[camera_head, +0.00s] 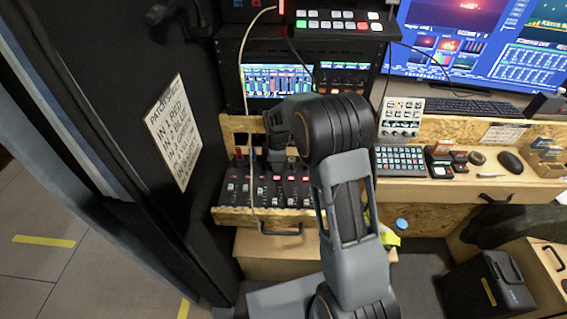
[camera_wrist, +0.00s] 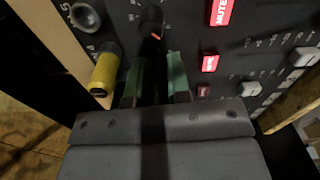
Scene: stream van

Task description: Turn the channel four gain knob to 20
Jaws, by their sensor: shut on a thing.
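The mixer panel (camera_head: 240,196) is a dark console with rows of knobs, faders and red lit buttons. In the head view my gripper (camera_head: 276,158) points down over its back part, and my arm hides some of the panel. In the wrist view the green finger pads of my gripper (camera_wrist: 155,78) are close together, closed on a dark knob that is mostly hidden between them. Another black knob (camera_wrist: 151,18) with a red pointer mark shows just beyond the fingertips. The channel number and scale cannot be read.
A yellow plug (camera_wrist: 105,70) stands up close to the left finger. Red lit buttons (camera_wrist: 209,63) and grey fader caps (camera_wrist: 250,89) lie to the right. A thin pale cable (camera_head: 243,100) hangs over the mixer's left part. A rack screen (camera_head: 275,82) is behind.

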